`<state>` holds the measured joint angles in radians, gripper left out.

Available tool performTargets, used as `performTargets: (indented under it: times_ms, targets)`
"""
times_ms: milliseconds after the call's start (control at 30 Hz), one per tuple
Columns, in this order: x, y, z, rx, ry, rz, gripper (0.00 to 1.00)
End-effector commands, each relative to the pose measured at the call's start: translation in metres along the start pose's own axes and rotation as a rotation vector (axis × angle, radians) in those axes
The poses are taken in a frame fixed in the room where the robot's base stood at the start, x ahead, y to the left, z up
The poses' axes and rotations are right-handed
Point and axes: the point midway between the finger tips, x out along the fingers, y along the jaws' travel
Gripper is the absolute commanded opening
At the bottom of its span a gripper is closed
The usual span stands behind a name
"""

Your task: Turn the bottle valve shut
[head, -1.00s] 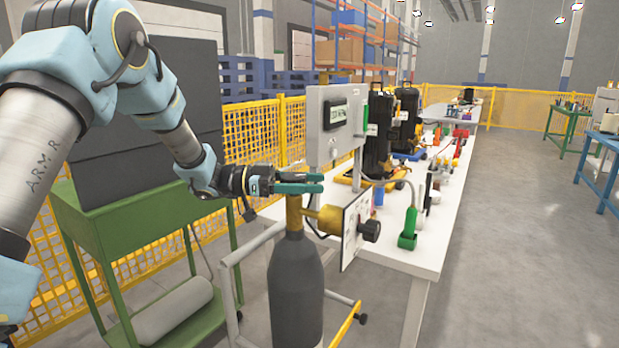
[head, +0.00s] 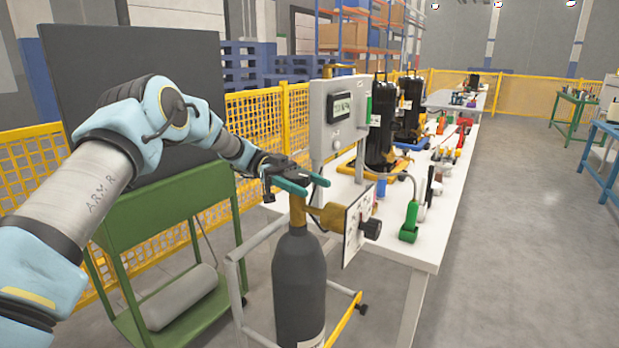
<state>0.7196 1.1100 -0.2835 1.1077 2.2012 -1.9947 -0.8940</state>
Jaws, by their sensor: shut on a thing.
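The dark grey gas bottle (head: 298,282) stands upright in a wheeled frame at the front of the bench. Its brass valve body (head: 298,210) rises from the neck, with a brass branch to the right reaching a white plate (head: 357,222) and a black knob (head: 371,229). My gripper (head: 304,184) comes in from the left at the top of the valve. Its teal fingers lie on either side of the valve top and are shut on it. The fingers hide the part of the valve between them.
A grey box with a display (head: 340,118) stands just behind the gripper. A white bench (head: 425,250) with black units and small tools runs back on the right. A green cart (head: 165,205) and yellow fence (head: 265,115) are left and behind.

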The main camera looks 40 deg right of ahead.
Motion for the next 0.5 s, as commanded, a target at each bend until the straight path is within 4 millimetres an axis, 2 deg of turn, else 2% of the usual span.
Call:
performTargets:
  times_ms: [500]
  targets:
    - [0.0009, 0.0014, -0.0006, 0.001, 0.002, 0.039, 0.12]
